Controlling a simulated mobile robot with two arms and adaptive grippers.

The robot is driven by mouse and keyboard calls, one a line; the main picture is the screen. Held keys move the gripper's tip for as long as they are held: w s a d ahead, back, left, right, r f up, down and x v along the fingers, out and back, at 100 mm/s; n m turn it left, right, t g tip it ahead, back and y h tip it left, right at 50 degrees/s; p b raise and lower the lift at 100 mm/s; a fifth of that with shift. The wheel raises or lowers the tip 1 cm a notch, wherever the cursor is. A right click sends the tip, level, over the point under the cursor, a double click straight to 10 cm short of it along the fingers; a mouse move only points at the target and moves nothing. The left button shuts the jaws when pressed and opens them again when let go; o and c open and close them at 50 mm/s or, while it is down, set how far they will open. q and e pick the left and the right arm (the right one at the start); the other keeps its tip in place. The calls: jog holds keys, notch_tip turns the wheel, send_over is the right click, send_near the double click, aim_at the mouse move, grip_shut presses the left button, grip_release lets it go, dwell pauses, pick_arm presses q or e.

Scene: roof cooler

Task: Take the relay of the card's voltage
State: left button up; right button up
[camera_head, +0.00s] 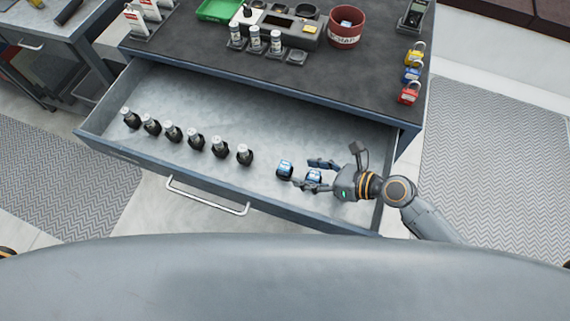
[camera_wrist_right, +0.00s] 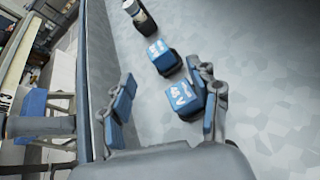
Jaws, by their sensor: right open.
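Two blue relays lie in the open drawer (camera_head: 230,97). The nearer relay (camera_head: 314,176) is between the fingers of my right gripper (camera_head: 311,175), which is open around it in the head view. In the right wrist view this relay (camera_wrist_right: 183,98) sits close to the right-hand finger, with a gap to the left-hand finger; its white label seems to read 48V. The other relay (camera_head: 285,169) is just left of the gripper; it also shows beyond the fingers in the wrist view (camera_wrist_right: 164,57), its label too small to read surely. My left gripper is out of view.
Several black cylindrical parts with pale tops (camera_head: 196,140) stand in a row in the drawer. The drawer's front wall (camera_head: 270,211) runs close to the gripper. Padlocks (camera_head: 411,74), a red pot (camera_head: 346,27) and white red-marked cards (camera_head: 135,17) stand on the bench top.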

aim_at(290, 168)
jog(key=x, duration=0.6)
jog(key=shift+w, duration=0.2)
grip_shut()
